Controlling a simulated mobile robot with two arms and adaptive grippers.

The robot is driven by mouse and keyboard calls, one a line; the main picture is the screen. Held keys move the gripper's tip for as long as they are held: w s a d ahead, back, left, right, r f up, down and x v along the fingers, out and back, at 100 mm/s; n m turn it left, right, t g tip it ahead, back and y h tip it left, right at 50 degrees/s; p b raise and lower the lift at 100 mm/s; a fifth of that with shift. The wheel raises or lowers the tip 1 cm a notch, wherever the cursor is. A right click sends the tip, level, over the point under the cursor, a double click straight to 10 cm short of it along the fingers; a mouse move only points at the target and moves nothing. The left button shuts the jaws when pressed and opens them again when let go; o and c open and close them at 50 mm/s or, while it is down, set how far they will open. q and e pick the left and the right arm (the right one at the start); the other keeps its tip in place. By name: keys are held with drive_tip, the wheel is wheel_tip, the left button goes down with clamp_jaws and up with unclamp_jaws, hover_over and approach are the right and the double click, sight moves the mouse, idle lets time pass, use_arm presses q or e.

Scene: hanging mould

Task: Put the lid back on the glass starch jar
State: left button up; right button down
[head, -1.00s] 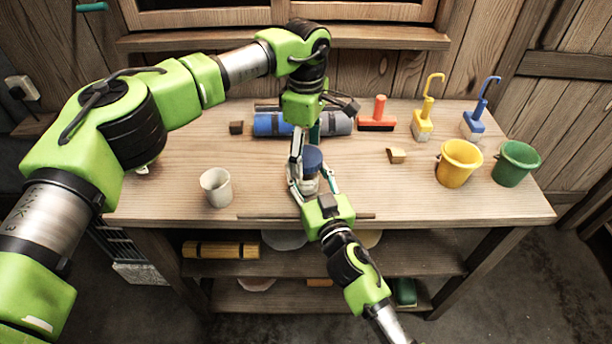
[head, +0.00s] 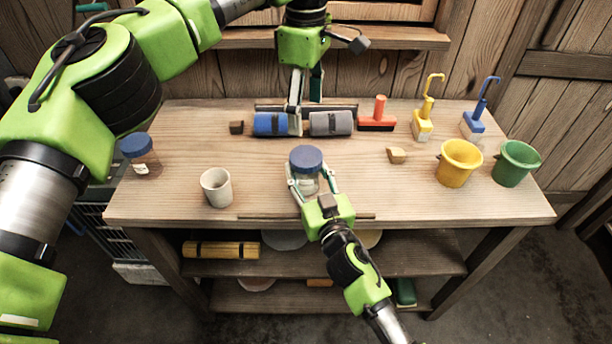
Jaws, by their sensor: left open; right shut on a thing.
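The glass starch jar (head: 307,185) stands upright near the front middle of the table. The blue lid (head: 306,158) sits on top of its mouth and looks about level; I cannot tell whether it is fully seated. My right gripper (head: 310,186) is shut on the jar, its fingers on either side of the glass below the lid. My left gripper (head: 305,115) is open and empty, above and behind the jar, clear of the lid. It overlaps the rolls behind it in the picture.
A second blue-lidded jar (head: 140,158) stands at the left, beside my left arm. A white cup (head: 216,188), blue roll (head: 270,124), grey roll (head: 331,123), red-handled tool (head: 378,116), small wooden block (head: 397,156), yellow bucket (head: 459,164) and green bucket (head: 516,164) stand around.

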drive_tip(key=c, duration=1)
unclamp_jaws()
drive_tip(key=shift+c, duration=0.2)
drive_tip(key=v, duration=1.2)
